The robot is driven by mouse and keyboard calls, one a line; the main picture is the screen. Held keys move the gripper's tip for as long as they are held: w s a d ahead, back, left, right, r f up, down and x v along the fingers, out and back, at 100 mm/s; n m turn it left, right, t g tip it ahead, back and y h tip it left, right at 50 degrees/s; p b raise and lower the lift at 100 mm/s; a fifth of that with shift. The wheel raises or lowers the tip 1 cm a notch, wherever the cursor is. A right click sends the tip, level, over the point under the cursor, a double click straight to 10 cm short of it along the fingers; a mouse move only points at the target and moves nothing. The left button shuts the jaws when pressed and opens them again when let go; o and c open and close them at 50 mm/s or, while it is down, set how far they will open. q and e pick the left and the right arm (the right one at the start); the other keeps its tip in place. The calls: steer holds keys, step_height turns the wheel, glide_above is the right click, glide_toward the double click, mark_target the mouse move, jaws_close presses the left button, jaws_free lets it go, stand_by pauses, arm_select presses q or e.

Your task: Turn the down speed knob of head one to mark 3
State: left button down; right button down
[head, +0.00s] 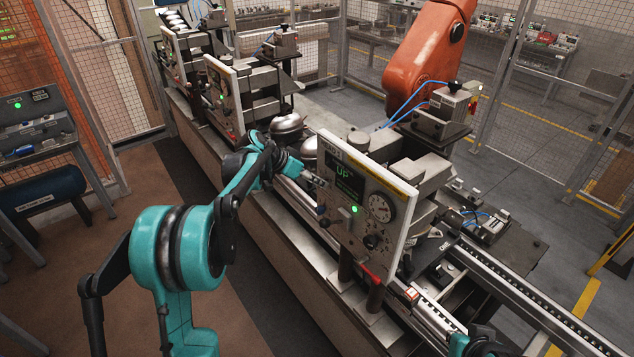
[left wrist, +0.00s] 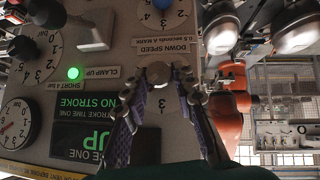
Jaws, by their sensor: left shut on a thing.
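The control panel (head: 372,240) of the near station faces me, with a lit display (head: 347,182) reading "UP". In the left wrist view, the panel is upside down. In the head view, my left gripper (head: 315,181) is at the panel's left edge. My right gripper is not clearly visible.
Metal domes (head: 287,127) stand behind my left gripper. An orange robot arm (head: 425,55) stands at the back.

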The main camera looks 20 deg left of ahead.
arm_select(q)
steer(key=shift+w+a+f+n+g+h+b, duration=0.15)
steer(key=shift+n+g+h+b, duration=0.55)
steer(key=shift+h, duration=0.4)
steer(key=shift+a+f+n+g+h+b, duration=0.15)
steer(key=shift+n+g+h+b, duration=0.35)
steer(key=shift+n+h, duration=0.45)
steer(key=shift+w+a+f+n+g+h+b, duration=0.15)
steer(key=shift+n+g+h+b, duration=0.4)
steer(key=shift+h, duration=0.7)
steer(key=c, duration=1.2)
jaws_free()
steer(key=shift+r, duration=0.1)
steer(key=v, duration=1.1)
steer(key=shift+a, duration=0.45)
